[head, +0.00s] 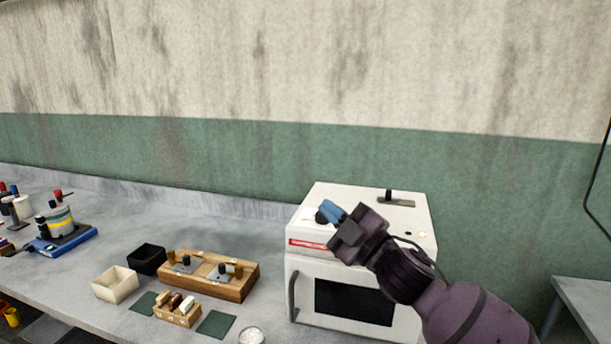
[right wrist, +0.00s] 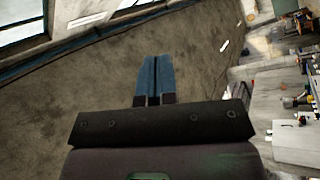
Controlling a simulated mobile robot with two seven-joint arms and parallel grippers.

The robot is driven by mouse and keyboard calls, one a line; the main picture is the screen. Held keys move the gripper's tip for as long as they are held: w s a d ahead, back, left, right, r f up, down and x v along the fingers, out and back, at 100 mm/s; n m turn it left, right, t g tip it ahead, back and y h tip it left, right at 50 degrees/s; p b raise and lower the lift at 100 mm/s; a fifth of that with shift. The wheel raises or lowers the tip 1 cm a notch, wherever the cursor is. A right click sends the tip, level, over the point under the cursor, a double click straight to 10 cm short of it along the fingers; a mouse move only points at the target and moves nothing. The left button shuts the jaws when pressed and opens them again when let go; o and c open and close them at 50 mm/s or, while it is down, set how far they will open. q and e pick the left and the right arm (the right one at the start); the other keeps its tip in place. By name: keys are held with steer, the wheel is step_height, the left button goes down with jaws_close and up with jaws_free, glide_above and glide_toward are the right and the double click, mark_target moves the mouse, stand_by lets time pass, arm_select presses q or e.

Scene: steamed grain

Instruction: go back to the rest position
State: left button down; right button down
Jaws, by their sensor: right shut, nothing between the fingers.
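My right gripper (head: 333,212) is raised in front of the top of the white steamer oven, its blue fingers together and empty. In the right wrist view the two blue fingers (right wrist: 153,80) lie side by side with nothing between them, over bare floor. The white oven (head: 410,222) stands at the right end of the counter with its door closed. My right arm hides part of the oven's front and top. I cannot tell whether the fingertips touch the dark knob beside them. My left gripper does not show.
A wooden block with metal fittings (head: 235,288), a cream box (head: 115,284), a black box (head: 147,259) and green mats (head: 216,323) lie on the counter (head: 60,290). A blue device (head: 65,240) stands at far left. A grey table (head: 590,300) is at right.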

steer(key=s+d+f+m+h, duration=0.3)
steer(key=d+f+m+h, duration=0.3)
steer(key=f, duration=0.6)
steer(key=s+d+f+m+h, duration=0.3)
steer(key=d+f+m+h, duration=0.2)
steer(key=d+f+m, duration=0.45)
steer(key=s+d+f+m+g+h, duration=0.1)
steer(key=s+d+f+g+h, duration=0.1)
steer(key=s+f, duration=0.8)
steer(key=s+d+f+m+g+h, duration=0.2)
steer(key=s+d+f, duration=0.3)
steer(key=s+f, duration=0.6)
steer(key=shift+s+d+f, duration=0.15)
steer(key=shift+s+d, duration=0.1)
steer(key=shift+s, duration=0.55)
steer(key=shift+m, duration=0.25)
